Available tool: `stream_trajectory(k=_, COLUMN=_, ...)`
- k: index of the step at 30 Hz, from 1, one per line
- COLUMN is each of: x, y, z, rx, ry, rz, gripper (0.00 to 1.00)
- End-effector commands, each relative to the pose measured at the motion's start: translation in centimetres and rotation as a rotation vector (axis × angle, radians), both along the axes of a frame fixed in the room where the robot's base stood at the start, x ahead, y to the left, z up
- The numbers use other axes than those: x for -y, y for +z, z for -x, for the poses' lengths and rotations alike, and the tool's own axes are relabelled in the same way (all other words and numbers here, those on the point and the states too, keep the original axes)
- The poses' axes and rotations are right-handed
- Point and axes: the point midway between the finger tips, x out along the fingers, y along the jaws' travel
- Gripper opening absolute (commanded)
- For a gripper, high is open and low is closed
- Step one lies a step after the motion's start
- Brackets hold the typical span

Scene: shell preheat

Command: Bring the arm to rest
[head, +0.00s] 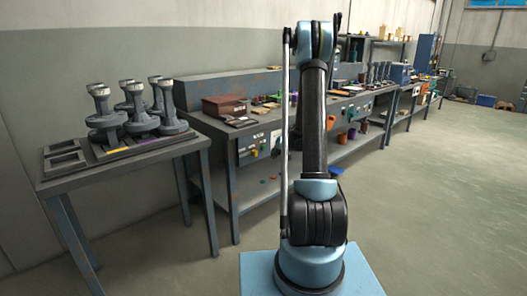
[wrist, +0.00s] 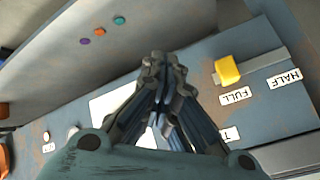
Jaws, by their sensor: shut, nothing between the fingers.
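My gripper (wrist: 162,62) shows in the wrist view with its fingers drawn together and nothing between them. Below it is a grey worn panel (wrist: 255,45) with a yellow slider knob (wrist: 228,70) to the right of the fingertips. The gripper appears apart from the knob. In the head view my arm stands upright in the middle, and I cannot make out the gripper clearly there.
Labels reading FULL (wrist: 235,95) and HALF (wrist: 284,79) lie by the slider. In the head view, a left table (head: 75,182) holds several grey flanged parts (head: 106,118) on a dark rack. A long cluttered workbench (head: 225,135) runs behind my arm. Open floor (head: 445,215) lies right.

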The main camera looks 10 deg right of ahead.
Motion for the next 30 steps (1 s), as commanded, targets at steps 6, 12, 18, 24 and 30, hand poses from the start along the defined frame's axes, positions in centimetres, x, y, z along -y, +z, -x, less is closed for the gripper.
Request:
stream_trajectory(k=6, x=0.0, y=0.1, z=0.1, rx=-0.001, ry=0.001, rz=0.001, gripper=0.00)
stream_trajectory(k=12, x=-0.5, y=2.2, z=1.8, rx=-0.019, ry=0.010, rz=0.017, gripper=0.00)
stream_trajectory(k=18, x=-1.3, y=5.8, z=5.5, rx=-0.058, ry=0.027, rz=0.050, gripper=0.00)
stream_trajectory(k=24, x=-2.0, y=8.9, z=9.8, rx=-0.099, ry=0.043, rz=0.084, gripper=0.00)
stream_trajectory(k=30, x=-2.5, y=11.5, z=14.4, rx=-0.138, ry=0.056, rz=0.120, gripper=0.00)
